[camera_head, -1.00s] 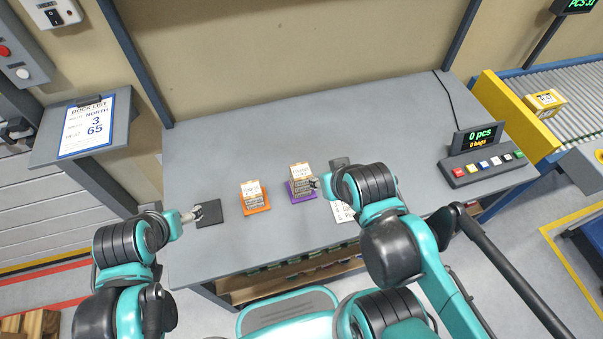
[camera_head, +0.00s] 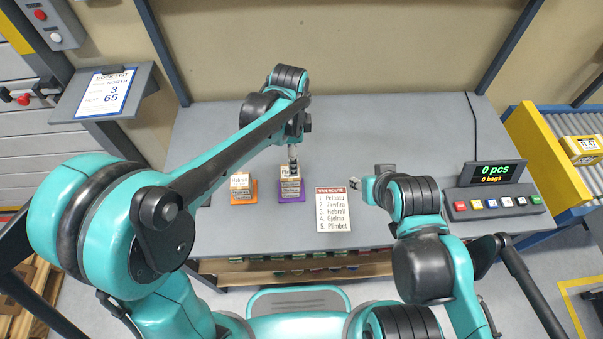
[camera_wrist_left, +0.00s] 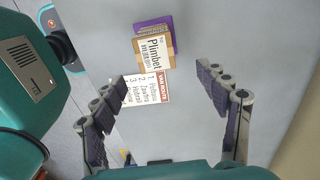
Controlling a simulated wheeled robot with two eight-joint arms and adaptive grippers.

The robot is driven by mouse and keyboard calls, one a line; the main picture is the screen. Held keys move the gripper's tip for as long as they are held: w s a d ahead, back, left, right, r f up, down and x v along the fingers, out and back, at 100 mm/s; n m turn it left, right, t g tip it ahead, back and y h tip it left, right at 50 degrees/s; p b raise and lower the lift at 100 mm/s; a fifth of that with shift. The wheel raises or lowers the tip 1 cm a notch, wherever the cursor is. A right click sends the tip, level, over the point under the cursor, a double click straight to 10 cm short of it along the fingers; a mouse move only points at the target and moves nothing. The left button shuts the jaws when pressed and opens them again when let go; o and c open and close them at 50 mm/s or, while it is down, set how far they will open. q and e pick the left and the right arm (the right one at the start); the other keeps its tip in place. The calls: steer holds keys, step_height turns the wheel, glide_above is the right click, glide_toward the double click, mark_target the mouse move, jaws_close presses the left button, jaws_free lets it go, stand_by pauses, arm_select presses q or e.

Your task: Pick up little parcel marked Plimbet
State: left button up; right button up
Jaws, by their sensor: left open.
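The little parcel marked Plimbet (camera_wrist_left: 155,52) has a white label and lies on a purple mat (camera_wrist_left: 152,24) in the left wrist view. In the head view the parcel (camera_head: 290,187) stands on the purple mat (camera_head: 292,199) in the middle of the table. My left gripper (camera_head: 293,160) is just above and behind it in the head view. In the left wrist view the left gripper (camera_wrist_left: 160,72) is open and empty, its fingers spread wide with the parcel beyond the tips. My right gripper (camera_head: 371,189) is right of the route list; its jaws are too small to judge.
Another parcel (camera_head: 240,181) sits on an orange mat (camera_head: 252,198) to the left. A printed route list (camera_head: 334,211) lies right of the purple mat. A button console (camera_head: 492,204) stands at the right. The table's back right is clear.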

mark_target(285, 180)
arm_select(q)
steer(key=shift+d+f, duration=0.15)
steer(key=shift+f, duration=0.25)
step_height(285, 180, down, 2)
steer(key=shift+b, duration=0.5)
steer(key=f, duration=0.1)
steer(key=f+b, duration=0.1)
steer(key=f, duration=0.1)
steer(key=a+f+b, duration=0.1)
steer(key=f, duration=0.1)
steer(key=shift+s+a+f, duration=0.1)
steer(key=shift+s+f, duration=0.05)
steer(key=shift+s, duration=0.1)
steer(key=c, duration=1.3)
